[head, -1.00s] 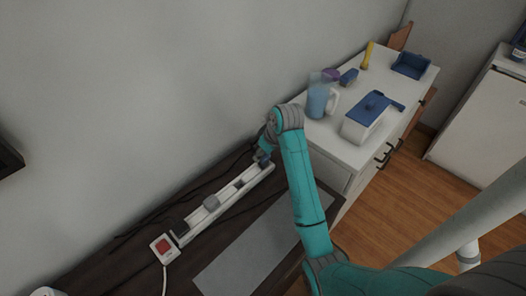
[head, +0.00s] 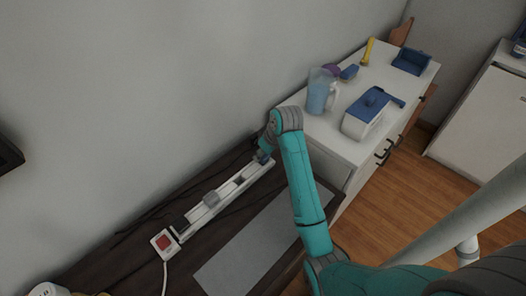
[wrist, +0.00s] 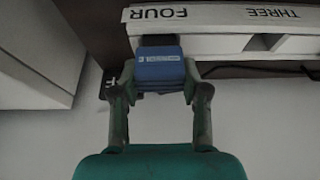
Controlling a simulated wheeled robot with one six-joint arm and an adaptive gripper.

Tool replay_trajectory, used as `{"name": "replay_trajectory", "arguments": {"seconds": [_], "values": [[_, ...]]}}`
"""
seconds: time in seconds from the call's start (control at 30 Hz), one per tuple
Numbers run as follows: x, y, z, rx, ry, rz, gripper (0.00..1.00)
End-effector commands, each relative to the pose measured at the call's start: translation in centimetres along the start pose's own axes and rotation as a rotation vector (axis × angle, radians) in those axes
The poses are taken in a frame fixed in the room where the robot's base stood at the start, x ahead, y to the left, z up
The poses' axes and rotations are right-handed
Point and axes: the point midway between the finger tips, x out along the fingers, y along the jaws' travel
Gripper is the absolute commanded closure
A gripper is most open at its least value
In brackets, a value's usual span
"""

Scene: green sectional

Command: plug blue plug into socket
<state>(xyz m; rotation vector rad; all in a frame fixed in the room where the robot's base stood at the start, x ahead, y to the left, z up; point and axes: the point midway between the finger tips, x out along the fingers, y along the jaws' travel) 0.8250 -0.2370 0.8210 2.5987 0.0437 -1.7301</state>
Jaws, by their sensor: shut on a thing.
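The blue plug (wrist: 158,65) is between my gripper's (wrist: 158,88) two fingers in the wrist view. My gripper is shut on it. The plug's far end is at the edge of the white socket strip (wrist: 222,17), by the label FOUR; I cannot tell whether it is seated in the socket. In the head view the strip (head: 229,189) lies on a dark table along the wall. My gripper (head: 263,158) is at its far right end, and the plug there is small and partly hidden.
A grey plug (head: 211,198) sits mid-strip, with a red switch (head: 163,242) at the near-left end. A grey mat (head: 255,245) lies in front. A white counter (head: 345,150) at right holds a jug (head: 319,92) and a blue-lidded container (head: 369,112). Cables run by the wall.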

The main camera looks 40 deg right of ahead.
Motion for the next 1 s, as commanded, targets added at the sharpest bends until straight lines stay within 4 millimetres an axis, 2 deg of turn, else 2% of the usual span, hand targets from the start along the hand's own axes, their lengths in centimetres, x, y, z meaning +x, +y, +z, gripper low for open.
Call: {"name": "replay_trajectory", "arguments": {"seconds": [0.5,0.53,0.6,0.63,1.0], "values": [[1.04,-0.02,0.48,0.0,-0.001,-0.001,0.9],[1.01,-0.01,0.46,0.0,-0.001,0.0,0.48],[1.0,-0.01,0.45,0.0,-0.001,0.0,0.3],[0.99,-0.01,0.45,0.0,-0.001,0.0,0.26],[0.55,0.01,0.41,0.0,0.0,0.0,0.26]]}}
